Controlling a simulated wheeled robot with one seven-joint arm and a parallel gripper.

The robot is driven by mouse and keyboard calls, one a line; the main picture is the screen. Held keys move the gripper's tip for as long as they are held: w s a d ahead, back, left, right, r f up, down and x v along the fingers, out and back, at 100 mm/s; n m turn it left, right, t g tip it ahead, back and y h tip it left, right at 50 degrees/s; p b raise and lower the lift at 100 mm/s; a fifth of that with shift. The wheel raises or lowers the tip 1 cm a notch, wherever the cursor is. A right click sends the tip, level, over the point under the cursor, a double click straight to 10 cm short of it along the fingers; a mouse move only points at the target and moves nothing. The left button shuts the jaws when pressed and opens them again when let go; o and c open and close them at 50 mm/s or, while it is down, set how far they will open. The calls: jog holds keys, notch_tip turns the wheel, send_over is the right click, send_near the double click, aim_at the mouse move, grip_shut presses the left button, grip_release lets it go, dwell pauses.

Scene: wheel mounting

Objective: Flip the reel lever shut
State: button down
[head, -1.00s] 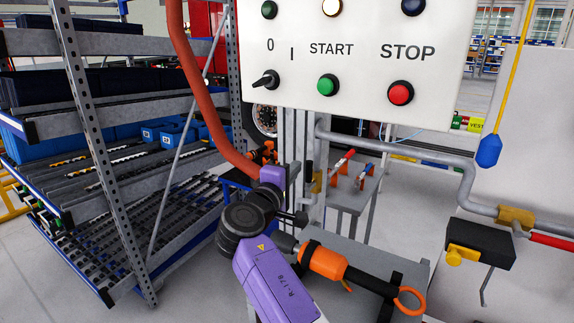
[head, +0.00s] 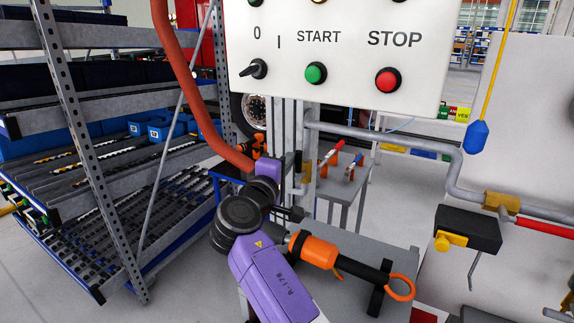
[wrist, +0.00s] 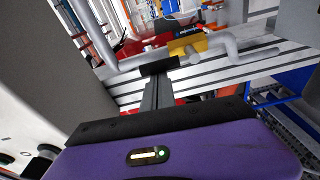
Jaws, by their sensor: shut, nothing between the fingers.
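My gripper (wrist: 157,72) is shut and empty in the wrist view. Its dark fingertips are close to a grey pipe (wrist: 228,48) with a yellow fitting (wrist: 187,44) on it; I cannot tell whether they touch. I cannot make out for certain which part is the reel lever. In the head view the purple hand of my gripper (head: 267,168) is beside the grey upright under the control panel. Its fingertips are not clear there. A yellow part (head: 305,178) shows narrowly by that upright.
The white control panel (head: 340,50) hangs above my arm, and an orange-red hose (head: 181,90) runs down beside it. A rack (head: 115,180) stands at left. An orange-and-black tool (head: 318,251) lies on a grey table (head: 345,297). A pipe (head: 430,147) crosses at right.

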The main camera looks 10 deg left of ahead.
jog(key=shift+d+m+b, duration=0.2)
jog(key=shift+m+b, duration=0.1)
jog(key=shift+b, duration=0.15)
jog(key=m+b, duration=0.1)
jog(key=d+m+b, duration=0.1)
jog(key=b, duration=0.1)
jog(key=m+b, duration=0.1)
jog(key=b, duration=0.1)
jog(key=shift+s+d+f, duration=0.2)
jog(key=shift+s+f, duration=0.05)
jog(key=shift+f, duration=0.05)
jog(key=m+b, duration=0.1)
jog(key=b, duration=0.1)
jog(key=d+m+b, duration=0.1)
jog(key=m+b, duration=0.1)
jog(key=shift+s+d+f+t+b, duration=0.15)
jog(key=shift+s+t+b, duration=0.1)
jog(key=shift+t+b, duration=0.15)
jog(key=d+f+m+h+b, duration=0.1)
jog(key=m+b, duration=0.2)
jog(key=b, duration=0.1)
jog(key=s+d+m+b, duration=0.1)
jog(key=m+b, duration=0.3)
jog(key=d+f+m+h+b, duration=0.1)
jog(key=m+b, duration=0.3)
jog(key=b, duration=0.1)
jog(key=shift+s+d+f+h, duration=0.15)
jog(key=shift+d+f+h, duration=0.15)
jog(key=shift+d, duration=0.05)
jog(key=shift+f, duration=0.15)
